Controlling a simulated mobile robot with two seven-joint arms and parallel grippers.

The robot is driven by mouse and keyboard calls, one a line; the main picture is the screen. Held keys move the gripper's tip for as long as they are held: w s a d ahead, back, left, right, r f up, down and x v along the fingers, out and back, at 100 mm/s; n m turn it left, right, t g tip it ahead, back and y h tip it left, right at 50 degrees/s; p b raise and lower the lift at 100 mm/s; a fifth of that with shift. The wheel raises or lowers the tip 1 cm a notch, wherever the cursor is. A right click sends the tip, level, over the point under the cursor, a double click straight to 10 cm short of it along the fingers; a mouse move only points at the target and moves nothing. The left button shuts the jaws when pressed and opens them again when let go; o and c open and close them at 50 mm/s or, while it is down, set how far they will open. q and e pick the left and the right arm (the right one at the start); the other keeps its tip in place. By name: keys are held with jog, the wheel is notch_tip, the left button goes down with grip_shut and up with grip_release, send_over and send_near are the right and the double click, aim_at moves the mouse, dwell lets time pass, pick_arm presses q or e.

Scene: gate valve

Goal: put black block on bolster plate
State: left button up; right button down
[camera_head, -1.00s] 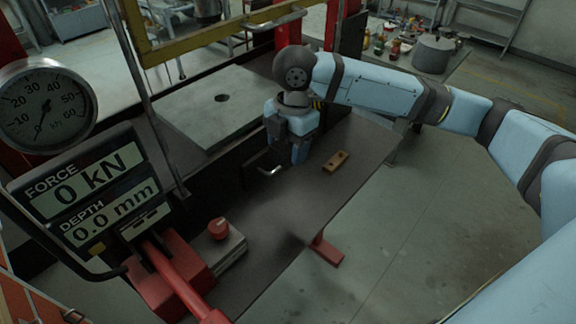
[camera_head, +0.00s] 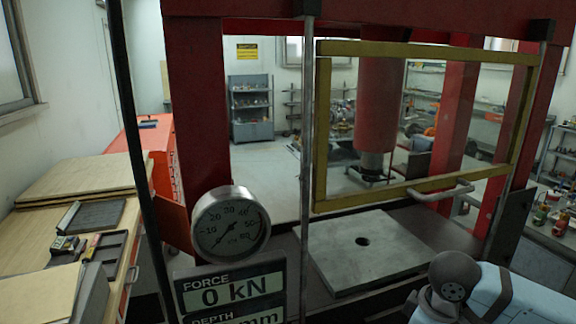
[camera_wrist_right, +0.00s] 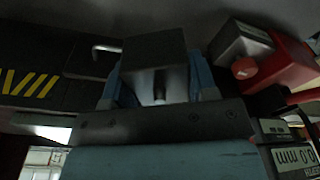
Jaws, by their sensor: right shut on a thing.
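The bolster plate (camera_head: 335,272) is a thick grey slab with a round hole, lying flat in the press in the head view. Its top is bare. The black block (camera_wrist_right: 153,52) is dark and boxy and sits between the fingers of my right gripper (camera_wrist_right: 156,88) in the right wrist view. That gripper is shut on it. In the head view my right arm shows at the lower right, in front of the plate; its fingers and the block are below the picture. My left gripper is not in view.
A yellow guard frame (camera_head: 321,130) hangs above the plate between red press posts (camera_head: 205,120). A force gauge (camera_head: 231,225) and display (camera_head: 232,293) stand at the front left. A wooden bench (camera_head: 75,215) is at left. In the wrist view, a red button (camera_wrist_right: 244,67) is near the block.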

jog(key=m, duration=0.2)
jog(key=f+m, duration=0.2)
jog(key=m, duration=0.1)
jog(key=shift+s+f+m+h, duration=0.1)
jog(key=shift+s+m+h, duration=0.2)
jog(key=m, duration=0.1)
jog(key=f+m, duration=0.1)
jog(key=m, duration=0.1)
jog(key=shift+s+a+f+m+p, duration=0.1)
jog(key=shift+s+f+m+p, duration=0.2)
jog(key=shift+m, duration=0.1)
jog(key=shift+w+r, duration=0.15)
